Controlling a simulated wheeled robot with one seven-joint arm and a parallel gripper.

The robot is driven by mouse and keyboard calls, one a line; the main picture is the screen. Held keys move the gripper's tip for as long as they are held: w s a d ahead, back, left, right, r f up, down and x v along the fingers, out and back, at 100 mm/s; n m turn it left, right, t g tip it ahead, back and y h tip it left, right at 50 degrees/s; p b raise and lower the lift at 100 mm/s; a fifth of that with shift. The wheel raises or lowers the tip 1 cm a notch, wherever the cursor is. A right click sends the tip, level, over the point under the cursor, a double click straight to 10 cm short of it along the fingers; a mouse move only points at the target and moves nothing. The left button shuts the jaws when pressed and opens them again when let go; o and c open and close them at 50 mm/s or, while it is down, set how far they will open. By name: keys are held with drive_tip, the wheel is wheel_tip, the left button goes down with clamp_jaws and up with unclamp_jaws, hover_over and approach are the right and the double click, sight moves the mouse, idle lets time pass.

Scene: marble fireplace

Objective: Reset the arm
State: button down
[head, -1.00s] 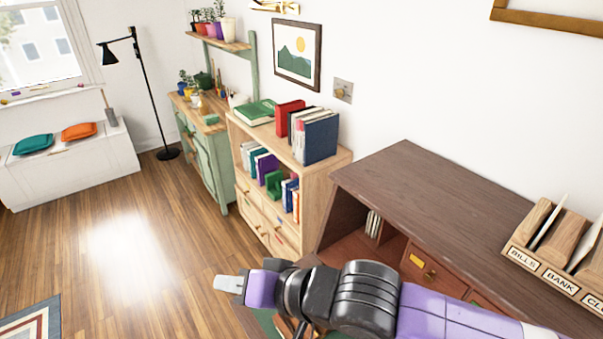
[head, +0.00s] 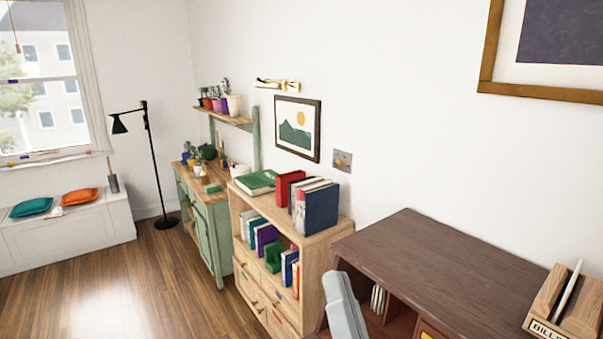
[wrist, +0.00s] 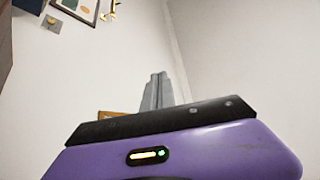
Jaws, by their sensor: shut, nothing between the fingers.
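My gripper (head: 345,306) shows in the head view as grey fingers pointing up at the bottom, in front of the dark wooden desk (head: 455,262). The rest of my arm is below the picture. In the wrist view my gripper (wrist: 157,90) has its grey fingers together, with nothing between them.
A light wood bookcase (head: 325,248) with books stands left of the desk. A wooden letter holder (head: 577,318) sits on the desk at right. A green cabinet (head: 215,240) and floor lamp (head: 152,165) are farther back. Open floor (head: 120,290) lies at left.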

drive_tip(key=s+d+f+g+h+b, duration=0.1)
drive_tip(key=s+d+f+g+h, duration=0.15)
drive_tip(key=s+d+f, duration=0.5)
drive_tip(key=s+d+f+g+h+b, duration=0.1)
drive_tip(key=s+d+f+h, duration=0.35)
drive_tip(key=f, duration=0.55)
drive_tip(key=s+d+f+n+g, duration=0.1)
drive_tip(key=s+f+n+g, duration=0.1)
drive_tip(key=s+f, duration=0.4)
drive_tip(key=s+d+f+n+g+y+b, duration=0.1)
drive_tip(key=s+d+f+n+g, duration=0.1)
drive_tip(key=s+f, duration=0.4)
drive_tip(key=s+g, duration=0.1)
drive_tip(key=s, duration=0.4)
drive_tip(key=shift+s+d+f+n+y+b, duration=0.15)
drive_tip(key=shift+d+n+y+b, duration=0.15)
drive_tip(key=shift+n, duration=0.1)
drive_tip(key=shift+g, duration=0.25)
